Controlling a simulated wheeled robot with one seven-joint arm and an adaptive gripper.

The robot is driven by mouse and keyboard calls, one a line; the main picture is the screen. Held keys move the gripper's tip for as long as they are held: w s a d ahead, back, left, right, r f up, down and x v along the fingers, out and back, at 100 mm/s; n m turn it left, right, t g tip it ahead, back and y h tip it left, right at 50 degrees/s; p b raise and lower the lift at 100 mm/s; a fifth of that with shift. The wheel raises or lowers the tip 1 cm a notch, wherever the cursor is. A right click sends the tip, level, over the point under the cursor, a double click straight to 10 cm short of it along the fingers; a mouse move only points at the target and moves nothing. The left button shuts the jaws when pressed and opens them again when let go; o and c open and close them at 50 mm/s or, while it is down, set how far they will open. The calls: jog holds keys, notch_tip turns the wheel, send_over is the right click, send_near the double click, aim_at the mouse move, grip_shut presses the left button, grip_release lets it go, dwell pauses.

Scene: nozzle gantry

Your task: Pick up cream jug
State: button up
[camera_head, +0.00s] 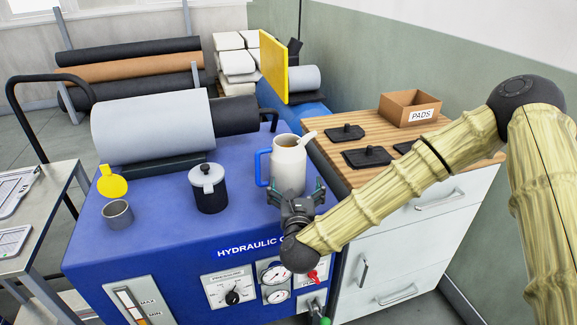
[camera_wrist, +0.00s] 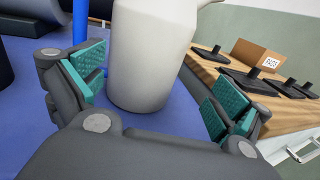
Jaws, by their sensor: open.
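The cream jug (camera_head: 288,162) stands upright on the blue top of the hydraulic cabinet, near its front right corner. It has a blue handle (camera_head: 262,167) on its left and a pale piece sticking out at its upper right; its open top looks brownish inside. My gripper (camera_head: 296,194) is open at the near side of the jug. In the wrist view the jug (camera_wrist: 145,55) stands between and beyond the teal pads of my gripper (camera_wrist: 155,90), its top cut off. The left pad is close to the blue handle (camera_wrist: 81,25); a gap shows at the right pad.
A wooden counter (camera_head: 349,127) with black pads and a PADS box (camera_head: 408,107) is to the right.

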aim_at(289, 178)
jog(key=shift+w+a+r, duration=0.25)
jog(key=shift+w+a, duration=0.05)
jog(key=shift+a, duration=0.2)
jog(key=shift+w+a+r, duration=0.2)
jog(key=shift+w+a, duration=0.1)
jog(key=shift+a, duration=0.15)
jog(key=shift+w+a+f, duration=0.1)
jog(key=shift+w+f, duration=0.15)
jog(key=shift+w, duration=0.25)
jog(key=shift+w+a+f, duration=0.1)
jog(key=shift+w+f, duration=0.1)
jog(key=shift+w, duration=0.25)
jog(key=shift+w+d+r+p, duration=0.1)
jog(key=shift+w+d+p, duration=0.1)
jog(key=shift+p, duration=0.15)
jog(key=w, duration=0.1)
jog(key=w+p, duration=0.1)
jog(key=w, duration=0.2)
jog(key=shift+a, duration=0.25)
jog(key=shift+w+d, duration=0.15)
jog(key=shift+w, duration=0.05)
jog(key=c, duration=1.3)
jog(key=shift+c, duration=1.2)
